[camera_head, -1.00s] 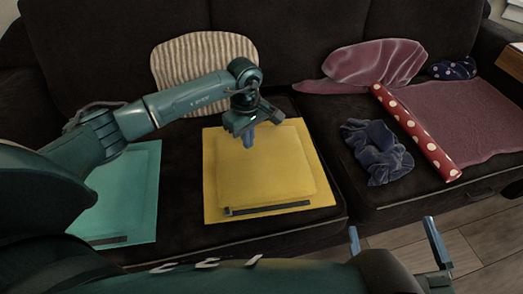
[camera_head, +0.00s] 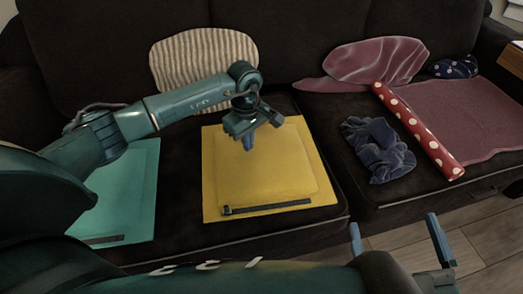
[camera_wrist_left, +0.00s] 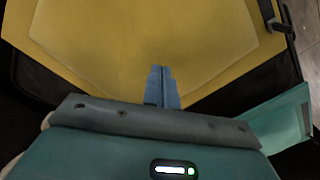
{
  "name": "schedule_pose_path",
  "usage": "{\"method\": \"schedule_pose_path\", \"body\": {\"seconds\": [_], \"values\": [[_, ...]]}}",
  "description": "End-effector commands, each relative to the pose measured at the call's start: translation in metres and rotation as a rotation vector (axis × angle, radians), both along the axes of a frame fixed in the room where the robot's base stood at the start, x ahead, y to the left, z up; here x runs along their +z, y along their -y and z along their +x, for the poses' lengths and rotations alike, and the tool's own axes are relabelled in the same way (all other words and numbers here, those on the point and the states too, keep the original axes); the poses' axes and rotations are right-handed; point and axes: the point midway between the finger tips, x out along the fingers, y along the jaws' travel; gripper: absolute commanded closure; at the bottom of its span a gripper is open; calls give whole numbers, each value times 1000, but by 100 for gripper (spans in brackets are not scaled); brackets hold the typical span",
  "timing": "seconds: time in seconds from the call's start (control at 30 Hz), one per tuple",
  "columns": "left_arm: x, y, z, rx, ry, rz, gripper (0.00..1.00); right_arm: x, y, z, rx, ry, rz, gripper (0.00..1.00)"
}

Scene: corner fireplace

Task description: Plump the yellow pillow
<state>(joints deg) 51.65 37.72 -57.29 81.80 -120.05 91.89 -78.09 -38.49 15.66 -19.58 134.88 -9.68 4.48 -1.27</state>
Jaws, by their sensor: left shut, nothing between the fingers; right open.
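The yellow pillow (camera_head: 262,175) lies flat on the dark sofa seat, with a dark strip along its front edge. It fills much of the left wrist view (camera_wrist_left: 140,40). My left gripper (camera_head: 248,143) is shut and empty, pointing down over the upper part of the pillow. Its closed blue fingertips (camera_wrist_left: 162,85) show in the left wrist view; whether they touch the fabric I cannot tell. My right gripper (camera_head: 402,240) is open and empty at the lower right, in front of the sofa and away from the pillow.
A teal pillow (camera_head: 128,195) lies left of the yellow one, partly behind my left arm. A striped pillow (camera_head: 200,62) leans on the backrest. To the right are a crumpled blue cloth (camera_head: 378,150), a red polka-dot roll (camera_head: 420,132) and a mauve blanket (camera_head: 470,115).

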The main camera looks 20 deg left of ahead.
Motion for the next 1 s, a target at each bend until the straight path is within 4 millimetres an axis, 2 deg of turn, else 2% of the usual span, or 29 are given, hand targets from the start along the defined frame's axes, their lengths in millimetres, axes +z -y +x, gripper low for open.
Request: {"method": "schedule_pose_path", "body": {"seconds": [0.13,0.37,0.8,1.0], "values": [[-10,0,0,1,0,0,100,-3,-1,2,10,12,5,0],[-5,1,1,0,0,0,100,3,-1,3,14,20,2,0],[18,27,18,-1,2,-1,100,6,-1,2,11,13,6,0],[20,30,19,0,-1,1,100,6,-1,1,10,11,7,0]]}}
